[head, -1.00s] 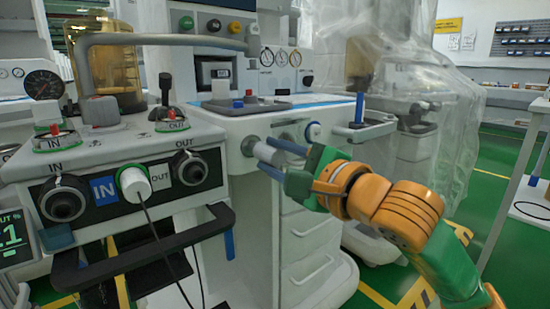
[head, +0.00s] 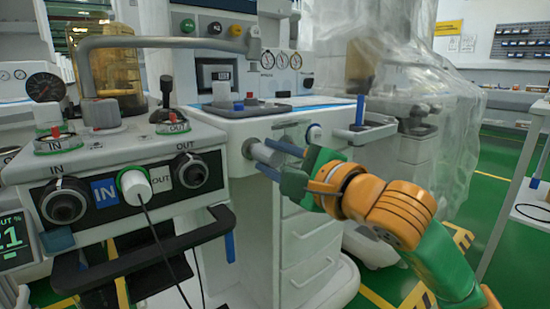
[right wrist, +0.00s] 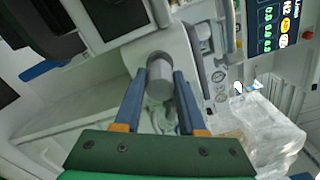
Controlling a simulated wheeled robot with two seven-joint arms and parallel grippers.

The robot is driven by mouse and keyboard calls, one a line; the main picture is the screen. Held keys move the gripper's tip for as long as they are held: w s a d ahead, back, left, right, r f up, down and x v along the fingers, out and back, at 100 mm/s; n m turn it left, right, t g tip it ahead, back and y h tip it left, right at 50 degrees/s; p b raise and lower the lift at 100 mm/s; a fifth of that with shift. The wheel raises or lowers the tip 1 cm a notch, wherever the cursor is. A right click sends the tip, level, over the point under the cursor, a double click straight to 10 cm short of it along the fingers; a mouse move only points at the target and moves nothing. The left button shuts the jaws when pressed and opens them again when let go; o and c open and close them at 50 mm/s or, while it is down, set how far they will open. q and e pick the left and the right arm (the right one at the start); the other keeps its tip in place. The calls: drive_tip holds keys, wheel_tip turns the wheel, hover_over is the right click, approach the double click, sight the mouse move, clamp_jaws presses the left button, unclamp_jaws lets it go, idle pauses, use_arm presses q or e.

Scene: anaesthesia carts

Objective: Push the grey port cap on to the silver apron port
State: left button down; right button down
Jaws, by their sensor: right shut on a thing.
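My right gripper (head: 272,159) is shut on the grey port cap (head: 265,152) at the front of the white cart's apron. The cap is a short grey cylinder; in the right wrist view it (right wrist: 160,80) sits between the two blue fingertips (right wrist: 162,78). The silver apron port (head: 248,148) is a short round stub just left of the cap in the head view. The cap is in line with the port and looks up against it, but I cannot tell how far on it is. My left gripper is out of view.
A white cap with a black cord (head: 135,186) is on the left cart's panel, between two black ports. A dark handle bar (head: 150,248) juts out below. White drawers (head: 305,240) lie under the apron. A plastic-draped machine (head: 420,110) stands behind my right arm.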

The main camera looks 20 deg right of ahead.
sight(275, 160)
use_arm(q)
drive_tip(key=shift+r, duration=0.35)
use_arm(e)
drive_tip(key=shift+x, duration=1)
drive_tip(key=shift+c, duration=2)
unclamp_jaws()
drive_tip(key=shift+s+d, duration=0.1)
drive_tip(key=shift+s, duration=0.1)
drive_tip(key=v, duration=0.6)
drive_tip(key=shift+s, duration=0.3)
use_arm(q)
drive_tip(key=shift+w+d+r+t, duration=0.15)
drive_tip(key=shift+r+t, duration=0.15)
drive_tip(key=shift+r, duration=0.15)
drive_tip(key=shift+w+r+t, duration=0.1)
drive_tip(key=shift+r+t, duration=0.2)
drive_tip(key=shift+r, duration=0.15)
